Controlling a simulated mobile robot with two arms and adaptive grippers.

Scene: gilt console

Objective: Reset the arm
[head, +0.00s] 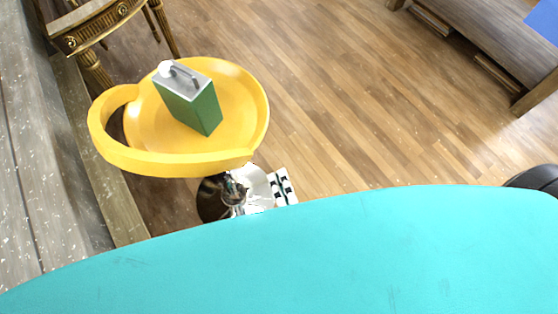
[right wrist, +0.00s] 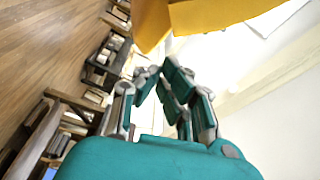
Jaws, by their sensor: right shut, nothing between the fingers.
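My right gripper (right wrist: 161,70) shows in the right wrist view, its teal and grey fingers shut with nothing between them. A yellow surface (right wrist: 212,14) lies beyond the fingertips at the top of that view; whether it touches them I cannot tell. I cannot make out the right gripper's fingers in the head view, where a large turquoise part of mine fills the bottom. My left gripper is not in view.
A round yellow tabletop (head: 236,105) with a looped side holds a green canister (head: 190,107). A gilt console (head: 92,30) stands behind it. A wooden bench (head: 470,45) is at upper right. Wood floor (head: 330,100) between is clear.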

